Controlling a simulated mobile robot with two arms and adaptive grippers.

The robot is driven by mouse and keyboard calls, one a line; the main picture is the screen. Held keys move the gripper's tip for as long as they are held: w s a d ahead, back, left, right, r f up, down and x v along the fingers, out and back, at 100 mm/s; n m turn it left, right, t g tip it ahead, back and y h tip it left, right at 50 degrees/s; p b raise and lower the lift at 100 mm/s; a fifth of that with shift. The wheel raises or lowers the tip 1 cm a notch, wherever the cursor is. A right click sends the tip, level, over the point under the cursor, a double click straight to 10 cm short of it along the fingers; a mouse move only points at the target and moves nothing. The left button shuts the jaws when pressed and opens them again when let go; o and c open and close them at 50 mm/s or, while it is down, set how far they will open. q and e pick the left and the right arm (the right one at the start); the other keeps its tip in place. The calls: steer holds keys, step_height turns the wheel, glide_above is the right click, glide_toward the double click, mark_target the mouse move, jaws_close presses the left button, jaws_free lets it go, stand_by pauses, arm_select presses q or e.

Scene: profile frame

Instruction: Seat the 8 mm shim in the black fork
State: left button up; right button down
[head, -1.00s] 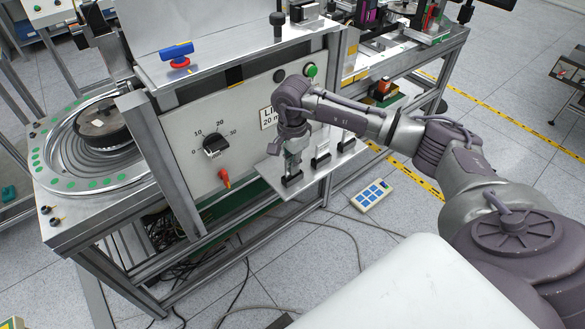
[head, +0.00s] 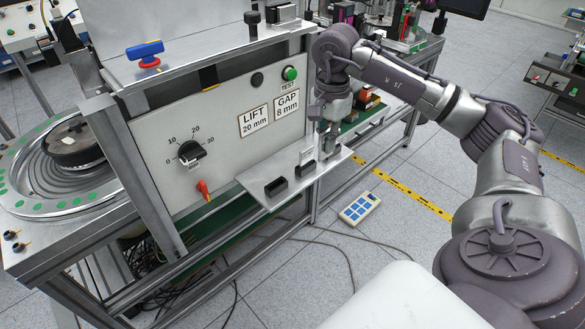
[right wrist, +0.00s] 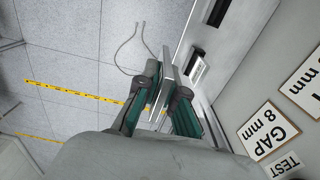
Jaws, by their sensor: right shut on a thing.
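My right gripper (head: 324,140) is over the right part of the small metal shelf (head: 250,182). In the right wrist view the gripper (right wrist: 165,98) is shut on a thin grey metal shim (right wrist: 164,78), which stands out past the fingertips. No thickness mark can be read on it. On the shelf, the left black holder (head: 276,186) is empty. The middle black holder (head: 306,168) has a pale plate upright in it. The gripper hides most of what is at the right. I cannot tell which part is the black fork. My left gripper is not in view.
The panel behind bears a "GAP 8 mm" label (head: 287,103), a "LIFT 20 mm" label (head: 254,121), a dial (head: 190,152) and a green button (head: 290,73). A blue-handled valve (head: 146,52) is on the top plate. A keypad (head: 360,208) lies on the floor.

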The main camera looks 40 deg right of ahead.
steer(key=w+a+f+p, duration=0.1)
steer(key=w+a+f, duration=0.1)
steer(key=a, duration=0.1)
steer(key=w+a+f+p, duration=0.2)
steer(key=a, duration=0.1)
steer(key=w+a+f+p, duration=0.2)
steer(key=w+a, duration=0.1)
steer(key=shift+w+a+f, duration=0.1)
steer(key=shift+f, duration=0.3)
step_height(320, 180, down, 3)
steer(key=shift+r+p, duration=0.1)
steer(key=shift+p, duration=0.7)
steer(key=shift+f, duration=0.5)
steer(key=shift+f+b, duration=0.25)
steer(key=shift+b, duration=0.05)
steer(key=c, duration=1.3)
jaws_free()
steer(key=shift+r, duration=0.1)
